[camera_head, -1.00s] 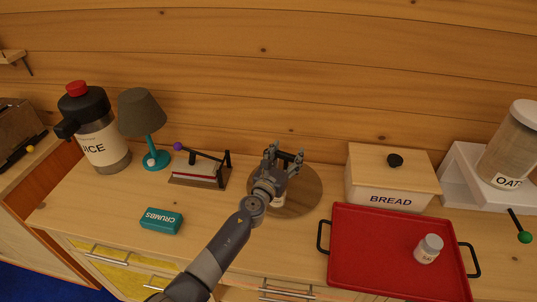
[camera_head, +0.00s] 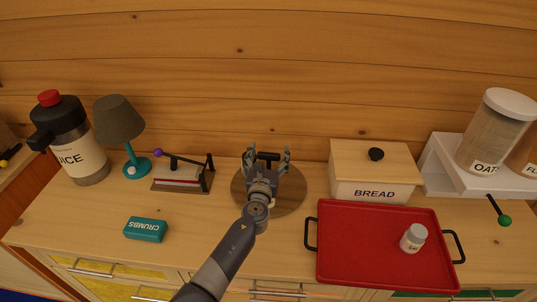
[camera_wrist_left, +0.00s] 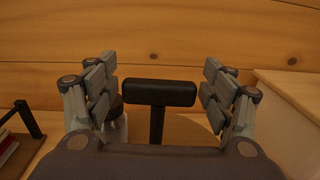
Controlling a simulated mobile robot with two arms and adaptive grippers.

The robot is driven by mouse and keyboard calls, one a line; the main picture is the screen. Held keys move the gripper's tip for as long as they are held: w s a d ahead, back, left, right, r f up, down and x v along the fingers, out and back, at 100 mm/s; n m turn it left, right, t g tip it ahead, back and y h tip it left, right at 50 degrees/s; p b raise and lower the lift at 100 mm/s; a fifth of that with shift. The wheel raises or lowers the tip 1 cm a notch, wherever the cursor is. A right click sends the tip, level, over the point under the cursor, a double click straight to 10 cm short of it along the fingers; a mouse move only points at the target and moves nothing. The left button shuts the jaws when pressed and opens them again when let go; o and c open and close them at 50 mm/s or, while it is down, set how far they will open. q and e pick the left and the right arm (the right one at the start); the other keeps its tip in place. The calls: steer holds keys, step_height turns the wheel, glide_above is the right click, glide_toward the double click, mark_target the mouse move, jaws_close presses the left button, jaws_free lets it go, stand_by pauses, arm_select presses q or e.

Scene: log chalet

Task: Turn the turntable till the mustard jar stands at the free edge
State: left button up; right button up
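The turntable (camera_head: 294,197) is a round wooden disc on the counter in the head view. A black T-shaped bar (camera_wrist_left: 158,93) stands upright between my left fingers in the left wrist view. My left gripper (camera_head: 267,160) is over the turntable, its fingers spread on either side of the bar and not closed on it. A jar with a dark lid (camera_wrist_left: 115,112) shows partly behind the left-hand finger in the left wrist view. Its label is hidden, so I cannot tell whether it is the mustard jar. My right gripper is not in view.
A bread box (camera_head: 374,190) stands right of the turntable, and a red tray (camera_head: 360,240) with a small white jar (camera_head: 413,238) lies in front of it. A lever device (camera_head: 183,178), lamp (camera_head: 119,122) and juice jug (camera_head: 75,140) are left. The teal crumbs box (camera_head: 146,229) lies front left.

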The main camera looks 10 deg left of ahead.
arm_select(q)
steer(key=shift+s, duration=0.55)
steer(key=s, duration=1.1)
steer(key=shift+a, duration=0.3)
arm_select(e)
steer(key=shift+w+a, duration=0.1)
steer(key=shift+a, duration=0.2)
